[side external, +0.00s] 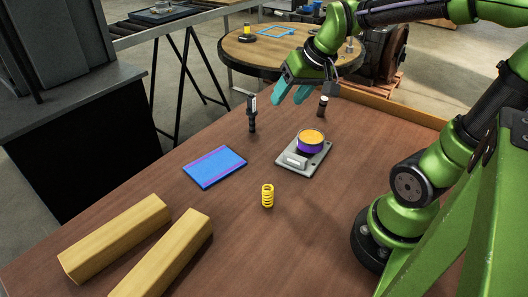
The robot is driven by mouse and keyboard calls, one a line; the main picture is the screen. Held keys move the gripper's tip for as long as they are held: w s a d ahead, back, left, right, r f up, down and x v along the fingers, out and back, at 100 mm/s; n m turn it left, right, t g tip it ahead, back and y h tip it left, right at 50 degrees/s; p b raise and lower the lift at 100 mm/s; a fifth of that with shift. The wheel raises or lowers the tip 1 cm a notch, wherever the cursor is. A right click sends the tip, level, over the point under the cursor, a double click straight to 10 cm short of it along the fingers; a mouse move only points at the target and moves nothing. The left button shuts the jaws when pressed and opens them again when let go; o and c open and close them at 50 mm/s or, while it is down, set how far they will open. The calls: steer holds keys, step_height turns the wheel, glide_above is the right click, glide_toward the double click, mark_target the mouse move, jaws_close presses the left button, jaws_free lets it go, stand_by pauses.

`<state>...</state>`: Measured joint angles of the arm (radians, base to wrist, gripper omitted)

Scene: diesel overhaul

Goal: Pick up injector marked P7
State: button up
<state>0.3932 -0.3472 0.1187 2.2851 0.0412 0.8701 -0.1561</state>
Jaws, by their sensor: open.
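A dark, slim injector (252,113) with a white label near its top stands upright at the back left of the brown table. The mark on the label is too small to read. My gripper (291,92) is open and empty, with its teal fingertips pointing down, to the right of the injector and apart from it. A short dark cylinder (322,106) with a pale band stands on the table to the right of my gripper; I cannot tell what it is.
A grey plate (291,161) carries a purple and orange round part (311,140). A blue pad (214,167), a yellow spring (267,196) and two wooden blocks (118,238) (165,258) lie nearer. A round table (240,52) stands behind. Bare table surrounds the injector.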

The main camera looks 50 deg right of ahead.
mark_target(252, 95)
steer(key=w+d+n+t, duration=0.1)
steer(key=w+d+n, duration=0.5)
steer(key=w+d, duration=0.55)
steer(key=x, duration=1.1)
steer(key=shift+w+a, duration=0.1)
steer(key=shift+a, duration=0.15)
steer(key=shift+x, duration=2.9)
steer(key=shift+w+d+r, duration=0.15)
steer(key=shift+w, duration=0.05)
jaws_close()
